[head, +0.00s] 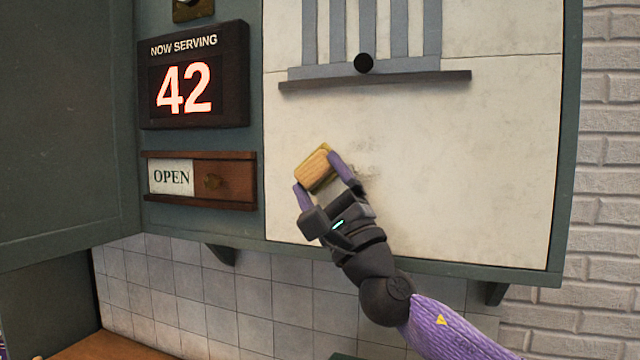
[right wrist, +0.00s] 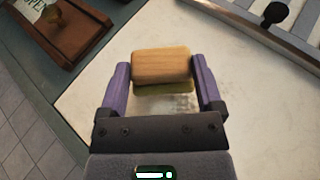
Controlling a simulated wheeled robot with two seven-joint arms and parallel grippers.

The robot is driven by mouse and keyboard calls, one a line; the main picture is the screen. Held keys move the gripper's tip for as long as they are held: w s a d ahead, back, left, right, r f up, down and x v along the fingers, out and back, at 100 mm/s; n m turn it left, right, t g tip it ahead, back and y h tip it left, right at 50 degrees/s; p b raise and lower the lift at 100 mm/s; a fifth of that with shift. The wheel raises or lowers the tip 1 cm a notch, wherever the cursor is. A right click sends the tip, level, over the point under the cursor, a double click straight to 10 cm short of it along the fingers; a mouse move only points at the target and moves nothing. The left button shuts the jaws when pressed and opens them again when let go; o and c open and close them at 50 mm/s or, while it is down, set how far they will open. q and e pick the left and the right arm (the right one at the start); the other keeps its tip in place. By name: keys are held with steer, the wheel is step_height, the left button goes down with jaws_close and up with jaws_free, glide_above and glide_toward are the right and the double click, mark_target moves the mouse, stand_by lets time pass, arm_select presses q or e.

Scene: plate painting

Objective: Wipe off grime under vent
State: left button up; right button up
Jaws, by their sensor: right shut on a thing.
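My right gripper (head: 319,174) is shut on a wooden block (head: 314,170) with a yellow-green pad on its far face. In the right wrist view the block (right wrist: 161,64) sits between the two purple fingers, with the pad (right wrist: 163,88) towards the panel. The block is at or very near the cream panel; I cannot tell whether it touches. Dark speckled grime (head: 366,174) shows on the panel just right of the block, partly behind a finger. The vent (head: 372,30), with grey-blue slats, is above it. My left gripper is not in view.
Left of the panel are a "NOW SERVING 42" display (head: 193,75) and an OPEN slider (head: 200,181) with a knob. The lower right of the panel is clear.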

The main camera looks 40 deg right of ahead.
steer(key=shift+w+d, duration=0.45)
steer(key=shift+d, duration=0.4)
stand_by(0.3)
steer(key=shift+b, duration=0.35)
